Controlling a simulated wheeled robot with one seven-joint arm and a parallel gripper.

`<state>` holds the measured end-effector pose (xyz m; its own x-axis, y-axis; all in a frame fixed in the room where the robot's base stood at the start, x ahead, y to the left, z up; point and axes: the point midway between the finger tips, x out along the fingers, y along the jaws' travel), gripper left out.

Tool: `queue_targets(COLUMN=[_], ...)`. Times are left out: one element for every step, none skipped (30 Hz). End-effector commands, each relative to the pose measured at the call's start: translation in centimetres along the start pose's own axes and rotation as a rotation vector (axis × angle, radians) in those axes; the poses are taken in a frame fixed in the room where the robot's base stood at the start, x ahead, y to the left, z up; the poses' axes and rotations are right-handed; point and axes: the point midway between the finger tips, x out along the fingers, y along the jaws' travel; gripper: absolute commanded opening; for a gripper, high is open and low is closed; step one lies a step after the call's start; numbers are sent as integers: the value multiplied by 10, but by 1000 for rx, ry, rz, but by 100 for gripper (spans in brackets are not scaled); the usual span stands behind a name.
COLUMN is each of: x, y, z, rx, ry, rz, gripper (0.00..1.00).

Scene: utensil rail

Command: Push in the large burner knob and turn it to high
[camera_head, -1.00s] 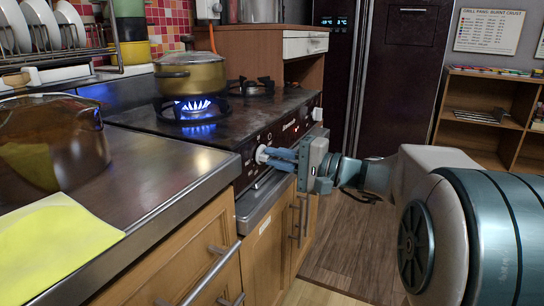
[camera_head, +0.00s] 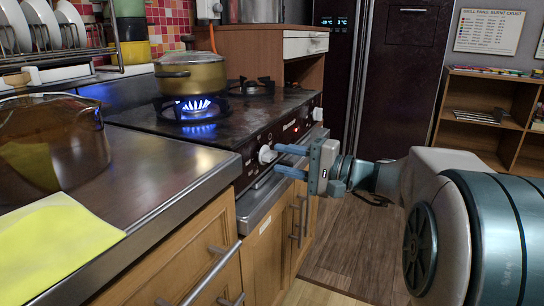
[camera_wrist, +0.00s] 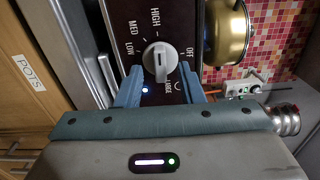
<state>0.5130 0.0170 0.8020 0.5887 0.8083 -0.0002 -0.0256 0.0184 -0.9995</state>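The large burner knob (camera_head: 267,154) is pale and sits on the dark stove front. In the wrist view the knob (camera_wrist: 158,58) has OFF, HIGH, MED and LOW marked around it and LARGE below. Its grip bar runs roughly up and down, along the line toward HIGH; I cannot tell which end is the pointer. My gripper (camera_head: 277,158) is open and empty in front of the knob, its fingers apart on either side.
A blue flame (camera_head: 197,107) burns under the yellow pot (camera_head: 190,75). The steel counter (camera_head: 165,165) holds a brown glass pot (camera_head: 55,145) and a yellow cloth (camera_head: 55,245). Floor to the right is clear.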

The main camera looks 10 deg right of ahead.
Motion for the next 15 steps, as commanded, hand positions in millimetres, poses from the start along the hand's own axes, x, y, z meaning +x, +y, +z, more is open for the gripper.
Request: queue_targets(x=[-4, -6, -10, -12, -15, -18, -20, -22, -26, -28, -31, -34, -36, -38, -41], y=[0, 0, 0, 0, 0, 0, 0, 0, 0, 0, 0, 0, 0, 0, 0], z=[0, 0, 0, 0, 0, 0, 0, 0, 0, 0, 0, 0, 0, 0, 0], rx=[0, -1, -1, -1, -1, -1, -1, -1, -1, -1, -1, -1, -1, -1, -1], ry=[0, 0, 1, 1, 1, 0, 1, 1, 1, 0, 0, 1, 1, 0, -1], rz=[0, 0, 0, 0, 0, -1, -1, 0, 0, 0, 0, 0, 0, 0, -1], gripper=[35, 35, 35, 35, 35, 35, 35, 35, 35, 35, 35, 35, 35, 35, 35])
